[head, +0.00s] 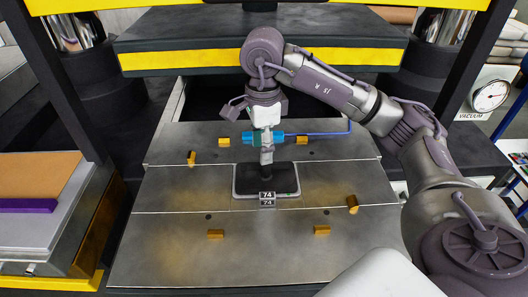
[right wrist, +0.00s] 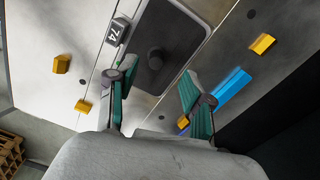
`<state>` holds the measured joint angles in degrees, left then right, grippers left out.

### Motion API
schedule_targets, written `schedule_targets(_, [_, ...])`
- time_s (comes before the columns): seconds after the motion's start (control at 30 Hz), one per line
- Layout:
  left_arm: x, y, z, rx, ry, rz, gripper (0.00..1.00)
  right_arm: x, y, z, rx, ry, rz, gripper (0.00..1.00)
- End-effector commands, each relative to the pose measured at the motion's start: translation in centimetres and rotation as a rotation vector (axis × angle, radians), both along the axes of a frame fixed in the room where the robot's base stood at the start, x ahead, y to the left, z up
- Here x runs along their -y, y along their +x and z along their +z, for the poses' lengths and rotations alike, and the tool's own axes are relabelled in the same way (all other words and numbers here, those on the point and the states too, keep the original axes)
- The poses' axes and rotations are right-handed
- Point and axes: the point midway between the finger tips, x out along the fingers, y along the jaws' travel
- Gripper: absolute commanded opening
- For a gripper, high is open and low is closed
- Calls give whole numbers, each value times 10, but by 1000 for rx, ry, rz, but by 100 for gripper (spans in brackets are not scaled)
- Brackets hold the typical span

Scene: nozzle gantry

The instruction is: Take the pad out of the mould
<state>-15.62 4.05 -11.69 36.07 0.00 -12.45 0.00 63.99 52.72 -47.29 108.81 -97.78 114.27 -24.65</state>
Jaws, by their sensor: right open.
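The black pad (head: 284,183) lies flat in the mould (head: 330,180), a metal plate assembly, with a thin pale rim around it. In the right wrist view, the pad (right wrist: 176,35) shows rounded corners and a dark round knob (right wrist: 155,61) in its middle. My right gripper (head: 267,153) is over the pad's back part, pointing down. In the right wrist view my right gripper (right wrist: 160,80) is open and empty, its green-lined fingers apart, with the knob beyond and between the fingertips. Whether the fingers touch anything cannot be told. My left gripper is not in view.
A tag reading 74 (head: 267,197) sits at the pad's front edge. Several yellow blocks (head: 215,234) stand around the plates. A blue cylinder with a hose (head: 294,138) lies behind the gripper. A press beam (head: 180,55) overhangs the back; dark posts flank it.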

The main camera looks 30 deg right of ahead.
Motion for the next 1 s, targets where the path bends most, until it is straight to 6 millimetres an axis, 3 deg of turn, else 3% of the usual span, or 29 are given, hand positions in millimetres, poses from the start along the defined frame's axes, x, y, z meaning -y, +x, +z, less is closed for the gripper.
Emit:
schedule_targets(0.13, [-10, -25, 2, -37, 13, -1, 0, 4, -2, -6, 3, -22, 2, 51])
schedule_targets(0.3, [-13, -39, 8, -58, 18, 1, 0, 4, -3, -23, 1, -20, 2, 51])
schedule_targets(0.6, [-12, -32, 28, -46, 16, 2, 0, 4, -8, -65, 2, -17, 1, 51])
schedule_targets(0.9, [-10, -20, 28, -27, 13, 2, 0, 4, -7, -73, 7, -17, 2, 51])
schedule_targets(1.0, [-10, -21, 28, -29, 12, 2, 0, 3, -7, -73, 7, -17, 2, 38])
